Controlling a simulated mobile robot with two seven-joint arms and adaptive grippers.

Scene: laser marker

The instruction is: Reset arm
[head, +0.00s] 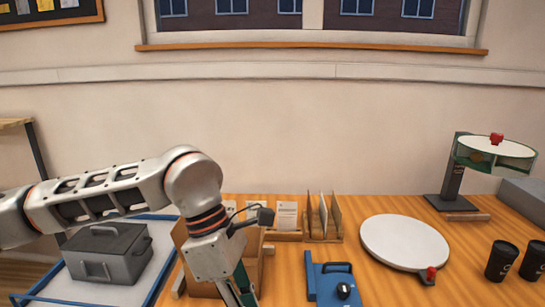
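My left arm comes in from the left, bends down at the elbow, and ends in my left gripper (238,294) near the bottom edge of the head view. The gripper points down in front of an open brown box (268,270) on the wooden table (310,262). Its fingertips are cut off or hidden at the bottom, so I cannot tell whether it is open or shut. My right arm and gripper are not in view.
A grey case (107,252) sits on a blue-edged tray (142,290) at left. A blue device (334,284), white round plate (404,242), black cups (502,260), a raised round unit (496,152) and a wooden organizer (323,217) stand right of my gripper.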

